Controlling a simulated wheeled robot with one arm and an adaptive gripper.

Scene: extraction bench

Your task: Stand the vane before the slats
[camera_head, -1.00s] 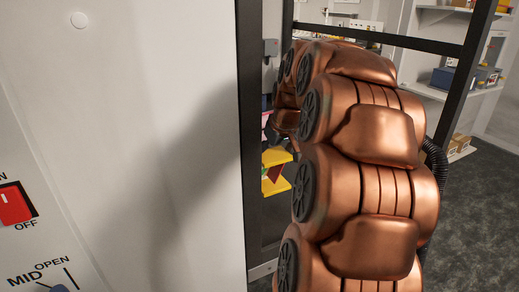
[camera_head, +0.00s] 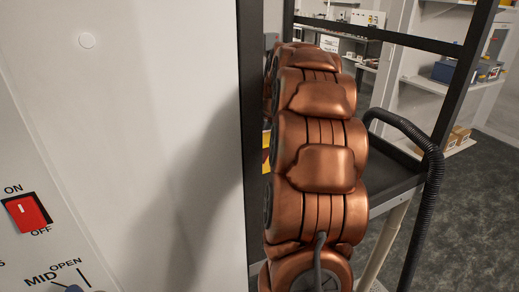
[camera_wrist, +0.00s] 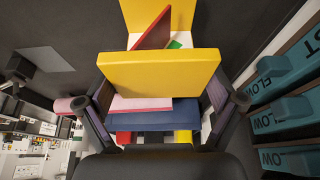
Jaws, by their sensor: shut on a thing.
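In the wrist view my gripper (camera_wrist: 160,118) is shut on a many-coloured built piece, which I take to be the vane (camera_wrist: 160,75). It has a broad yellow block in front, a second yellow block above, a slanted red part between, and blue and pink parts below. The fingers lie at its left and right sides. Teal bars (camera_wrist: 285,110) marked "FLOW", perhaps the slats, run down the right side of the wrist view, apart from the vane. In the head view my arm hides the gripper; only a sliver of yellow (camera_head: 266,150) shows left of the arm.
A pale cabinet panel (camera_head: 150,120) with a red switch (camera_head: 27,213) and a MID/OPEN knob fills the head view's left. A dark post (camera_head: 251,120) stands beside my arm. A black hose (camera_head: 432,190) hangs by a dark-topped stand (camera_head: 395,178). Shelves stand behind.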

